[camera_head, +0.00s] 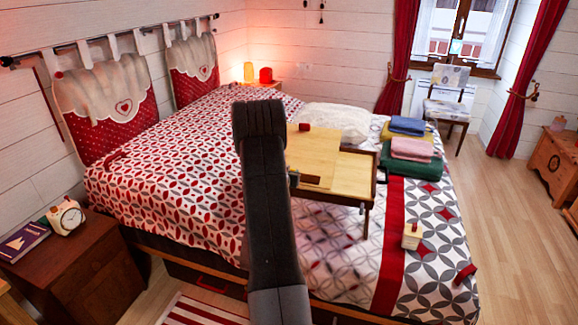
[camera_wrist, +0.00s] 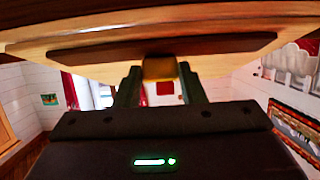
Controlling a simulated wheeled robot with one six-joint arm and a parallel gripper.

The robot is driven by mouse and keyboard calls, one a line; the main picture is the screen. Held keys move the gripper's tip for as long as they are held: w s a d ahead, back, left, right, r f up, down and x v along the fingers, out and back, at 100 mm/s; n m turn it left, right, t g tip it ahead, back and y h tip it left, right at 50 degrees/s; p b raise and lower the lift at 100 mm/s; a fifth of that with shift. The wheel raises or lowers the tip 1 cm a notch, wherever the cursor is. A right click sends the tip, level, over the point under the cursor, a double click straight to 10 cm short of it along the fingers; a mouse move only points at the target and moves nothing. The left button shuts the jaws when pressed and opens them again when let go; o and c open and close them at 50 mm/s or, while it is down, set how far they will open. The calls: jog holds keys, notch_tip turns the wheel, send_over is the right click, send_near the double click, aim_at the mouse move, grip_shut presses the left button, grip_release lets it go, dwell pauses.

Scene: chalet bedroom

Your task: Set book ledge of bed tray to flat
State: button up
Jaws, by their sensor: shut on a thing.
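The wooden bed tray (camera_head: 353,172) stands on its legs on the bed. Its book ledge (camera_head: 312,150) is the pale panel on the tray's left part and appears raised at a slope, though its exact angle is hard to tell. In the wrist view the underside of a wooden panel (camera_wrist: 90,62) with a dark strip fills the top. My gripper (camera_wrist: 160,82) has its two fingers on either side of a small yellow-brown tab (camera_wrist: 160,68) at that panel's edge and is shut on it. In the head view my arm hides most of the gripper.
Folded towels (camera_head: 413,148) lie close right of the tray, with a white pillow (camera_head: 335,121) behind it. A small cream block-like object (camera_head: 411,236) stands on the bed's front right. A nightstand (camera_head: 75,262) with a clock (camera_head: 66,217) is at left.

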jog(key=shift+r+p, duration=0.25)
jog(key=shift+p, duration=0.4)
jog(key=shift+w+f, duration=0.1)
jog(key=shift+f, duration=0.15)
jog(key=o, duration=1)
jog(key=shift+r, duration=0.1)
jog(key=b+v, duration=0.2)
jog(key=v, duration=1.1)
jog(key=shift+s+r, duration=0.3)
jog(key=shift+s, duration=0.05)
